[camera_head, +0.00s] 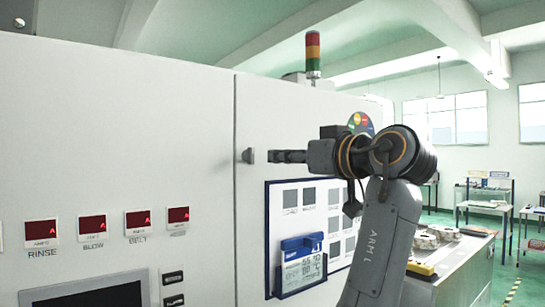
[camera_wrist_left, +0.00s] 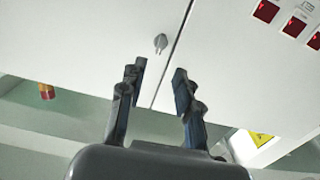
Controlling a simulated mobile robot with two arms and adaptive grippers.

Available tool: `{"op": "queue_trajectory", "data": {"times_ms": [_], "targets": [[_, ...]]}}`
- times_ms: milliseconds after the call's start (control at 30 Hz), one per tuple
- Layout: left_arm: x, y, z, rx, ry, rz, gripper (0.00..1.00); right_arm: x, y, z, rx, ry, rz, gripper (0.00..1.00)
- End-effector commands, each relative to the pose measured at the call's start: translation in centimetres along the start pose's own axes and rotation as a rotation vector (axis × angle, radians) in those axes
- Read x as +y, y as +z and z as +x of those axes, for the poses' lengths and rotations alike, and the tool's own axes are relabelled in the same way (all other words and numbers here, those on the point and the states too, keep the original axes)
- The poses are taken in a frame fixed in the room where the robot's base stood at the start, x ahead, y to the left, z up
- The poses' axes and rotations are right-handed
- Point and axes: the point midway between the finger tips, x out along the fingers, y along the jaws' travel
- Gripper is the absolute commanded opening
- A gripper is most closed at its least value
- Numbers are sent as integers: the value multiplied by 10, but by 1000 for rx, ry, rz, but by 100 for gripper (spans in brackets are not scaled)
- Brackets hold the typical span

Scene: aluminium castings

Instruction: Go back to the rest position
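My left gripper (camera_head: 277,156) is in front of the tall white machine cabinet (camera_head: 120,130). It points left at a small grey knob (camera_head: 248,156) beside the panel seam. A small gap shows between the fingertips and the knob. In the left wrist view the two dark fingers of the left gripper (camera_wrist_left: 160,70) stand apart with nothing between them. The knob (camera_wrist_left: 160,43) shows beyond them, near the seam. My right gripper is in neither view.
Red displays (camera_head: 93,224) and a dark screen (camera_head: 100,295) are on the cabinet at lower left. A signal tower (camera_head: 313,54) stands on top. Tape-like rolls (camera_head: 443,233) lie on a counter at right.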

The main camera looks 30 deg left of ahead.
Motion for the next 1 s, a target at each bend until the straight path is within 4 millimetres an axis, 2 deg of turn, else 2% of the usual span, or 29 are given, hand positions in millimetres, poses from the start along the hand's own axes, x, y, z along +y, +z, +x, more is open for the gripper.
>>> {"op": "queue_trajectory", "data": {"times_ms": [200, 733, 867, 967, 1000], "targets": [[0, 0, -16, 0, -1, 0, 33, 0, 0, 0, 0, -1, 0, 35], [3, 4, -15, 1, 3, 11, 33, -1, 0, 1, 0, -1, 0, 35], [31, 37, -4, 3, 42, 97, 33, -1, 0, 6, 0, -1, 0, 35], [70, 88, 9, 4, 107, 215, 33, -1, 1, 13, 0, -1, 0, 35], [87, 112, 15, 3, 139, 266, 33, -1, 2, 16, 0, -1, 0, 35]]}}
